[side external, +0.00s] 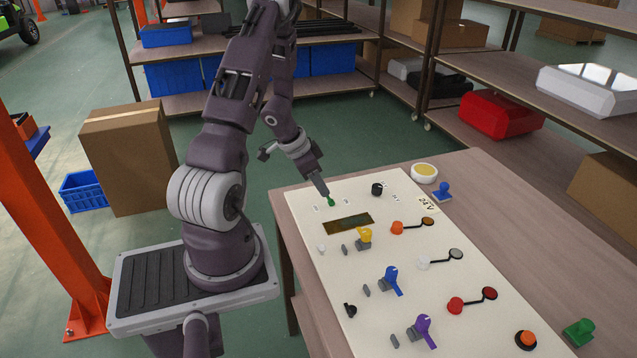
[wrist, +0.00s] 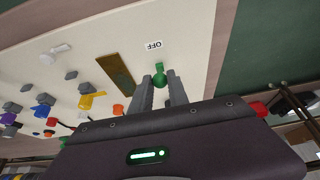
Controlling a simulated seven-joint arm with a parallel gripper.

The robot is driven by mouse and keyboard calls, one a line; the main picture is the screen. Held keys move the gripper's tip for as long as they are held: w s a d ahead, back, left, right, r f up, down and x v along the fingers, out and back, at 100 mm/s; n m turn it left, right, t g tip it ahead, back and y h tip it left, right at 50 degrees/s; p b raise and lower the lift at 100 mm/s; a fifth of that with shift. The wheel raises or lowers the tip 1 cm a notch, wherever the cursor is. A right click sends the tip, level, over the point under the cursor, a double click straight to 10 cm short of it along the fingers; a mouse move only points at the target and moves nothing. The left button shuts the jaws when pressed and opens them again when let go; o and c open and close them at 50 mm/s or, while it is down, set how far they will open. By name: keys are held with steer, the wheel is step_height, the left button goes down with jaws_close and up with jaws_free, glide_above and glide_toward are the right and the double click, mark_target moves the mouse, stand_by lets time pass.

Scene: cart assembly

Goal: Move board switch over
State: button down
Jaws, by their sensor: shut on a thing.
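The white board (side external: 330,270) lies on the wooden table and carries several switches, knobs and levers. A small green switch (side external: 331,203) stands near its far left end. My gripper (side external: 324,191) reaches down to this switch, with its fingertips at the switch's top. In the wrist view my gripper (wrist: 163,90) is shut on the green switch (wrist: 159,77), its round green end between the two fingers. An "OFF" label (wrist: 154,45) is on the board just beyond the switch. The fingers partly hide the switch's base in the side view.
A dark gold plate (side external: 348,223) and a yellow lever (side external: 365,235) are close by on the board. A black knob (side external: 377,189) sits to the right. Blue (side external: 391,279) and purple (side external: 422,328) levers stand nearer the camera. A blue stamp-shaped object (side external: 443,190) is on the table.

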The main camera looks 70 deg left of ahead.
steer(key=shift+w+r, duration=0.3)
steer(key=shift+w, duration=0.65)
steer(key=shift+w, duration=0.1)
steer(key=shift+w+r, duration=0.1)
steer(key=shift+w, duration=0.7)
